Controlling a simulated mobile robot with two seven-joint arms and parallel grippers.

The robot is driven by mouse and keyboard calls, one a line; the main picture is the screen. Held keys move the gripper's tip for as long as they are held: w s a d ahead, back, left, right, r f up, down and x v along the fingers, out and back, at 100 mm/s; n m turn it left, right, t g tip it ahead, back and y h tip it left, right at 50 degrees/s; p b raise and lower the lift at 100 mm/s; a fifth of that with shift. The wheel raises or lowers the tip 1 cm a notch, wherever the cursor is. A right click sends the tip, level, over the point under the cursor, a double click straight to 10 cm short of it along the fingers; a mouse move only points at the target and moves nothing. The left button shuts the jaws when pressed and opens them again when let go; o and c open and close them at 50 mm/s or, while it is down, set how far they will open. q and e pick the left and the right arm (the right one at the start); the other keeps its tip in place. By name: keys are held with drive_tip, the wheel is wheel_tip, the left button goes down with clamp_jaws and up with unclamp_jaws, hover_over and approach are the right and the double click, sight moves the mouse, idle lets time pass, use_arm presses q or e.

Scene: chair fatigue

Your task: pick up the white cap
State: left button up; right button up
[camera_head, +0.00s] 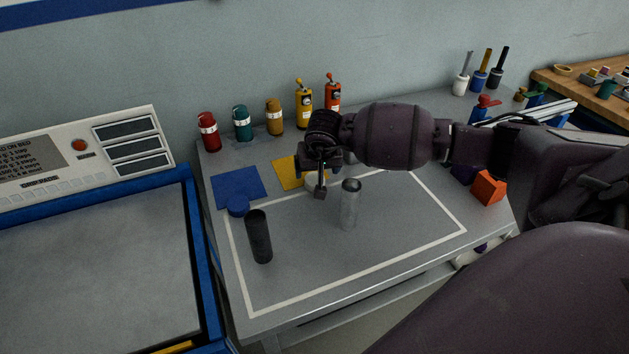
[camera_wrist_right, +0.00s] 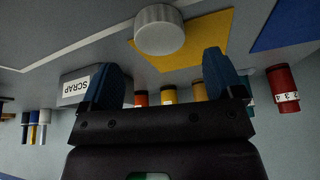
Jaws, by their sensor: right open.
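The white cap (camera_wrist_right: 160,30) is a ribbed round disc lying by the edge of the yellow square (camera_wrist_right: 212,42) in the right wrist view. In the head view the cap (camera_head: 312,184) is partly hidden behind my right gripper (camera_head: 321,187). In the wrist view my right gripper (camera_wrist_right: 165,78) has its two blue fingers spread wide, with nothing between them. The cap lies beyond the fingertips, between their lines and apart from them. My left gripper is in neither view.
A clear grey cylinder (camera_head: 349,208) stands right of the gripper. A black cylinder (camera_head: 259,238) and a blue cap (camera_head: 237,205) are to the left. Several coloured bottles (camera_head: 242,124) line the back edge. An orange block (camera_head: 488,187) lies at the right. The front of the outlined area is clear.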

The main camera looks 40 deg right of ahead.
sight(315, 178)
drive_tip(key=x, duration=0.4)
drive_tip(key=shift+s+a+f, duration=0.15)
drive_tip(key=shift+a+f, duration=0.05)
drive_tip(key=shift+f, duration=0.05)
drive_tip(key=c, duration=1)
drive_tip(key=shift+r, duration=0.1)
